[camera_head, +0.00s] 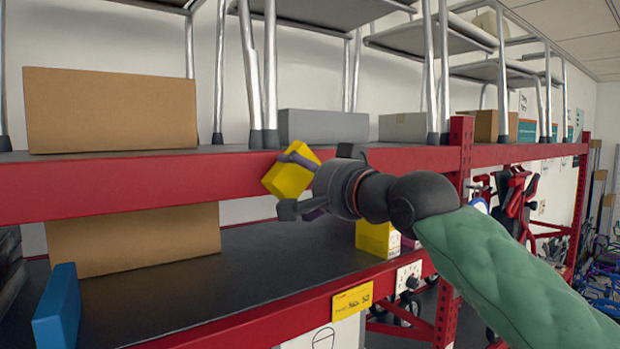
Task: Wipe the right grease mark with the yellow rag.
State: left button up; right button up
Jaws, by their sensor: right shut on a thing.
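The rag is in front of the upper red shelf beam (120,185), near the middle of the picture. I cannot tell whether it touches the beam. My right arm, in a green quilted sleeve, comes in from the lower right and hides part of the beam. No grease mark can be made out; one may be hidden behind the gripper or rag. My left gripper is not in view.
Cardboard boxes (110,112) and metal-legged stools stand on the upper shelf. The lower dark shelf (220,275) holds another cardboard box (130,240), a blue block (58,308) and a yellow box (377,238) beyond my gripper. A yellow label (352,301) is on the lower red beam.

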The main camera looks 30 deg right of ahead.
jog(key=shift+a+f, duration=0.1)
jog(key=shift+a, duration=0.05)
jog(key=shift+s, duration=0.4)
jog(key=shift+s+d+b, duration=0.15)
jog(key=shift+s+b, duration=0.15)
jog(key=shift+s, duration=0.95)
jog(key=shift+s+d+b, duration=0.1)
jog(key=shift+s+b, duration=0.15)
jog(key=shift+s, duration=0.95)
jog(key=s, duration=0.3)
jog(key=shift+d, duration=0.15)
jog(key=shift+w, duration=0.1)
